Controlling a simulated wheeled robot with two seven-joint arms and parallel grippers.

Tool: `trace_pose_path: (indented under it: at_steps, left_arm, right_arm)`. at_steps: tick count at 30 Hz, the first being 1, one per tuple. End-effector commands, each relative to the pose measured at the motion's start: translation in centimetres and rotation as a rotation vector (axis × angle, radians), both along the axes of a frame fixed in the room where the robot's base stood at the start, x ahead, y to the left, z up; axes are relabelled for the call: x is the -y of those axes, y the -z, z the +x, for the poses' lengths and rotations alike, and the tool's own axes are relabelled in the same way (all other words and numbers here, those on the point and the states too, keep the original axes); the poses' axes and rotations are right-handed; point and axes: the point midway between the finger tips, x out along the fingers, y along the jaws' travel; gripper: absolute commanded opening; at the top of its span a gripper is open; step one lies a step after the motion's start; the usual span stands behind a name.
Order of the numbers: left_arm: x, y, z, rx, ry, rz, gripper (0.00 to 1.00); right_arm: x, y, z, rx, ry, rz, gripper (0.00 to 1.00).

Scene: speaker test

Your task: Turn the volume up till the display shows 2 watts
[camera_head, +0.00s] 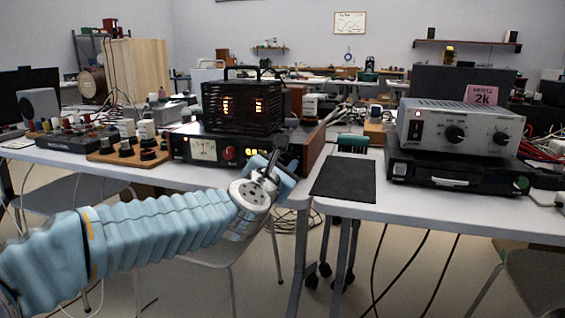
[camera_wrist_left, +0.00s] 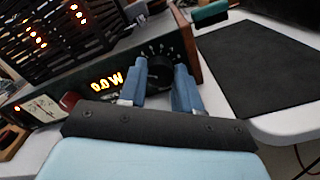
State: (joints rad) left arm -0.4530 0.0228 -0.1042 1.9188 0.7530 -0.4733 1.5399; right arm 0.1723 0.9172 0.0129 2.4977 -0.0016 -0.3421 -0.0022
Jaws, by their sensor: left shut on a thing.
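The amplifier (camera_head: 180,147) has a dark front panel and stands at the table's front edge. Its orange display (camera_wrist_left: 107,81) shows in the left wrist view and seems to read 0.0 W; in the head view the arm partly covers it. Right of the display is a black round knob (camera_wrist_left: 160,72) with white scale marks around it. My left gripper (camera_head: 276,172) is at the panel's right end, its blue fingers shut on the knob's two sides. In the head view the gripper largely hides the knob. My right gripper is not in view.
A red knob (camera_head: 229,153) and a white meter (camera_head: 203,150) are left of the display. A black caged unit with glowing orange lights (camera_head: 241,104) stands on top.

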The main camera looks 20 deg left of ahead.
Motion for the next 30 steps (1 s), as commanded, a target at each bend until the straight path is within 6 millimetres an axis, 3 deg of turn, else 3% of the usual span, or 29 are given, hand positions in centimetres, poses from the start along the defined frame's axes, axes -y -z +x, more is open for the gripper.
trace_pose_path:
  at_steps: [15,30]
  left_arm:
    - [0.23,0.06,-0.03,0.013,0.003,0.413,0.02]
    - [0.28,0.18,-0.03,0.019,0.003,0.547,0.02]
  right_arm:
    - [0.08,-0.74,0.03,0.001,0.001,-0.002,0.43]
    - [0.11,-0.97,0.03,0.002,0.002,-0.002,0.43]
